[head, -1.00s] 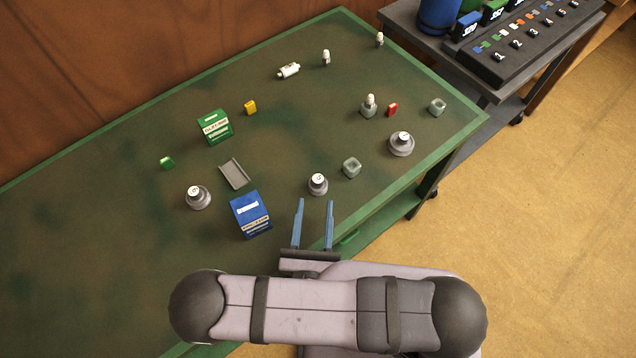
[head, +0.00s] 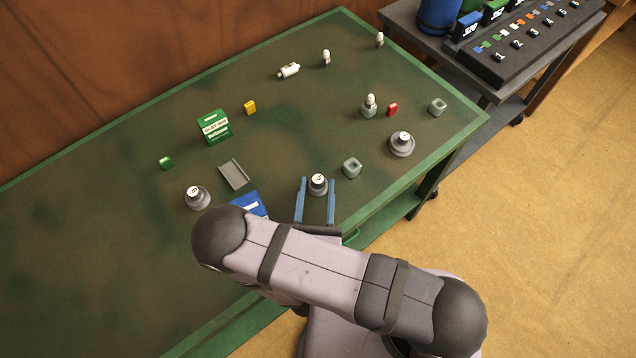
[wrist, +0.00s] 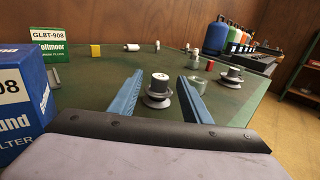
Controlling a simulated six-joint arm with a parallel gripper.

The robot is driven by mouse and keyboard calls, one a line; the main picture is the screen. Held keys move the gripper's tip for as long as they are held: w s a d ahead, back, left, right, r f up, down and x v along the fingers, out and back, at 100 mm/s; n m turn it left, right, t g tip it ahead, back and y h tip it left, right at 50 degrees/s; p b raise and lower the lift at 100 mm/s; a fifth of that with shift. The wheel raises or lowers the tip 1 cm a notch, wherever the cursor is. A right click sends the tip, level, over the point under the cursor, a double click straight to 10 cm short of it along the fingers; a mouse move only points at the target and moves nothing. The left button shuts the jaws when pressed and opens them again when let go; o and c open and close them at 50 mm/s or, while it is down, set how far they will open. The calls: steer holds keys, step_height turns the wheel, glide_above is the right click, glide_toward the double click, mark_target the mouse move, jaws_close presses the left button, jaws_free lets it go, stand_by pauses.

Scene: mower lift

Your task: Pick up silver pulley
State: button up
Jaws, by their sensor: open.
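Three silver-grey pulleys with white-topped hubs stand on the green table. One pulley (head: 318,185) is near the front edge, one (head: 197,198) is at the left, and a wider one (head: 401,145) is at the right. My gripper (head: 317,186) is open, with its blue fingers on either side of the near pulley and nothing gripped. In the wrist view this pulley (wrist: 158,92) stands upright between and a little beyond the fingertips (wrist: 162,78). I cannot tell whether either finger touches it.
A blue box (head: 250,203) is partly hidden behind my arm, left of the gripper. A grey tray (head: 234,174) and green box (head: 214,127) lie farther left. The table's far left is clear.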

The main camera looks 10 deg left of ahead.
mark_target(317, 191)
steer(key=shift+w, duration=0.6)
jaws_close()
steer(key=shift+r, duration=0.1)
step_height(317, 191, up, 10)
steer(key=p, duration=0.9)
